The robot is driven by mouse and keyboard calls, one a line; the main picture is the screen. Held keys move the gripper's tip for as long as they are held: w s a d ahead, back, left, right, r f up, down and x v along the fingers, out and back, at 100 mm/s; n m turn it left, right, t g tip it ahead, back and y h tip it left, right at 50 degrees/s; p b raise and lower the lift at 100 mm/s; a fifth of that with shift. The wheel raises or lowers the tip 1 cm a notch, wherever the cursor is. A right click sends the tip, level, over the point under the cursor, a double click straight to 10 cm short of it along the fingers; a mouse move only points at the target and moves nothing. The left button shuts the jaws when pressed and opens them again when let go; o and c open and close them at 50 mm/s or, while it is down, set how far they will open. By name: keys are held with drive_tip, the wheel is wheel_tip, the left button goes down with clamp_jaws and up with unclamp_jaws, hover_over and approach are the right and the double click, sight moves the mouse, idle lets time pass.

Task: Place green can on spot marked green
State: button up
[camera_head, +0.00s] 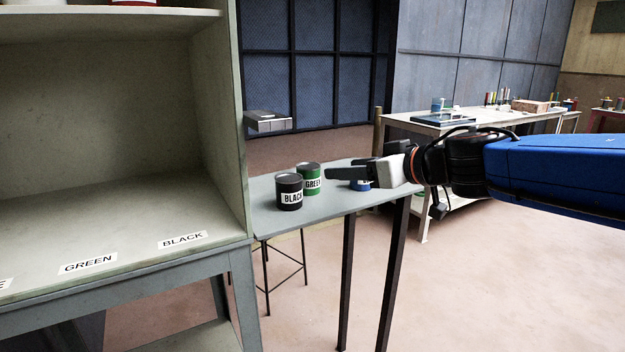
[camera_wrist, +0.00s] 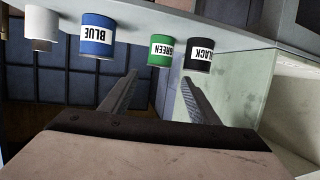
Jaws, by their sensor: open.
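The green can (camera_head: 309,180), labelled GREEN, stands upright on a small grey table (camera_head: 262,219), just behind the black can (camera_head: 289,194). In the wrist view the green can (camera_wrist: 161,52) appears upside down between the blue can (camera_wrist: 97,36) and the black can (camera_wrist: 200,57). My gripper (camera_head: 335,173) is open and empty, to the right of the green can and apart from it. It partly hides the blue can (camera_head: 361,185). The spot marked GREEN (camera_head: 88,264) is a label on the front of the shelf at the left, and the board behind it looks bare.
The shelf unit's side wall (camera_head: 222,120) stands between the spot and the table. A BLACK label (camera_head: 182,240) lies right of the GREEN one. A white can (camera_wrist: 41,27) is beyond the blue can. A cluttered workbench (camera_head: 465,119) stands at the back right.

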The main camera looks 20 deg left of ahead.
sight(317, 170)
drive_tip(key=x, duration=0.9)
drive_tip(key=shift+w, duration=0.1)
drive_tip(key=shift+f+x, duration=0.1)
drive_tip(key=shift+x, duration=1.25)
drive_tip(key=shift+f+x, duration=0.15)
drive_tip(key=shift+x, duration=1.2)
drive_tip(key=shift+d, duration=0.1)
drive_tip(key=shift+c, duration=0.2)
drive_tip(key=c, duration=1.1)
